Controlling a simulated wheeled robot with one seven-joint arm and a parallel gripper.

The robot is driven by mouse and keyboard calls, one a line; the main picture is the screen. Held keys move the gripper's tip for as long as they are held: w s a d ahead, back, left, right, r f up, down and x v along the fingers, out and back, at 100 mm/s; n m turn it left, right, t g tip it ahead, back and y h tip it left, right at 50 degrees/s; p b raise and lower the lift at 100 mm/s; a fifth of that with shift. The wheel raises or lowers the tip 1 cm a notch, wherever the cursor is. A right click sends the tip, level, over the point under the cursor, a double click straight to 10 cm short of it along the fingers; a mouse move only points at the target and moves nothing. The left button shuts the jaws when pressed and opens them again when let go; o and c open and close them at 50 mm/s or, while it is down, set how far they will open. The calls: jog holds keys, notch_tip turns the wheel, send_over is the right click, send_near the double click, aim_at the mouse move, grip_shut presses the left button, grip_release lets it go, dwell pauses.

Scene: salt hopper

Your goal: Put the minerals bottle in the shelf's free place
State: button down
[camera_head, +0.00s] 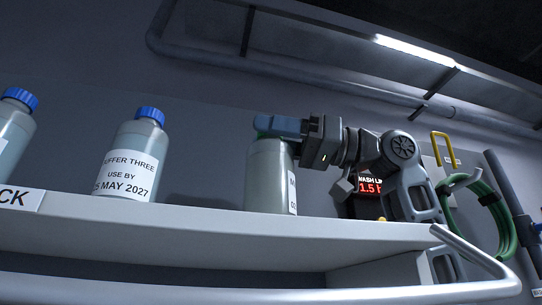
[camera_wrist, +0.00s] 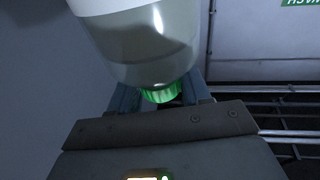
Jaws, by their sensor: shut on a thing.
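A pale bottle with a green cap (camera_head: 268,178) stands at the right end of the upper shelf board (camera_head: 150,222) in the head view. Its label is turned to the right, and only a few letters show, so I cannot read its name. My gripper (camera_head: 279,126) is shut on the bottle at its cap, reaching in from the right. The bottle looks upright, and its base appears at the shelf surface; I cannot tell whether it touches. In the wrist view the green cap (camera_wrist: 164,93) is between my fingers, with the bottle body (camera_wrist: 150,40) beyond it.
A blue-capped bottle labelled "Buffer Three" (camera_head: 130,160) stands left of it, and another blue-capped bottle (camera_head: 12,125) is at the far left. A metal rail (camera_head: 480,262) curves around the shelf's right end. A green hose (camera_head: 497,215) and red display (camera_head: 370,187) are on the right.

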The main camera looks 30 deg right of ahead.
jog(key=shift+f, duration=0.15)
jog(key=c, duration=0.5)
grip_release()
jog(key=shift+r, duration=0.25)
jog(key=b+v, duration=0.3)
jog(key=v, duration=0.9)
jog(key=shift+b, duration=0.3)
